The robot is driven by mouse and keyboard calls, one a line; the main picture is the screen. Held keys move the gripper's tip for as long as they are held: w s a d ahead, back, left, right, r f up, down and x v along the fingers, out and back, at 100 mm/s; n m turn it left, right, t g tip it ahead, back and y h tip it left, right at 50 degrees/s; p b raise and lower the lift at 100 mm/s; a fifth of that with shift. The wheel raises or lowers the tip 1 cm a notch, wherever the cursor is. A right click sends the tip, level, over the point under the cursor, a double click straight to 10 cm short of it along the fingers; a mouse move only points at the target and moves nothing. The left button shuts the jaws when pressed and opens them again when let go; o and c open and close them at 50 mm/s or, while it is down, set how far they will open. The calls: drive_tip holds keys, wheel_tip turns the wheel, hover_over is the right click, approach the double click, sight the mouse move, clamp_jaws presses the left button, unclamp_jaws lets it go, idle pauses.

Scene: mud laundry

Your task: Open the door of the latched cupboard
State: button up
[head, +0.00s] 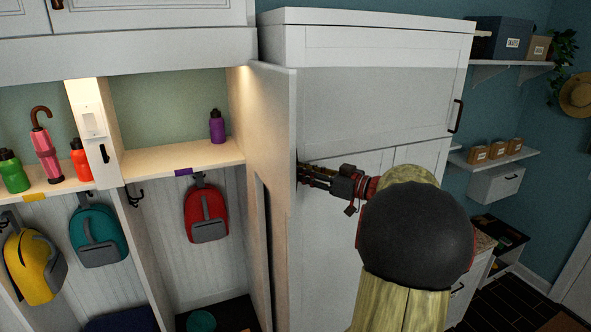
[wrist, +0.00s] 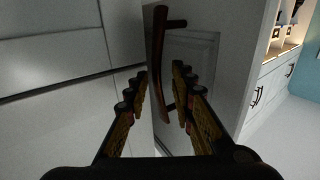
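A white panelled door (wrist: 200,75) with a long, dark brown bar handle (wrist: 157,45) fills the middle of the wrist view. It stands at an angle to the white fronts on the left. My gripper (wrist: 160,85) is open, one finger to each side of the handle's bar as seen there. I cannot tell whether either finger touches it. In the head view my gripper (head: 303,174) is beside the edge of a tall white panel (head: 275,130), at the left of the tall white cupboard (head: 385,55). The handle at my gripper is hidden there. No latch is clearly visible.
Open cubbies with bottles, an umbrella (head: 44,145) and several backpacks, including a red one (head: 206,212), lie to the left. Wall shelves (head: 515,65) and a low cabinet are on the right. Dark floor (head: 520,300) shows free at the lower right.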

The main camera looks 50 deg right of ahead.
drive_tip(key=s+d, duration=0.1)
drive_tip(key=s, duration=0.8)
drive_tip(key=shift+s, duration=0.4)
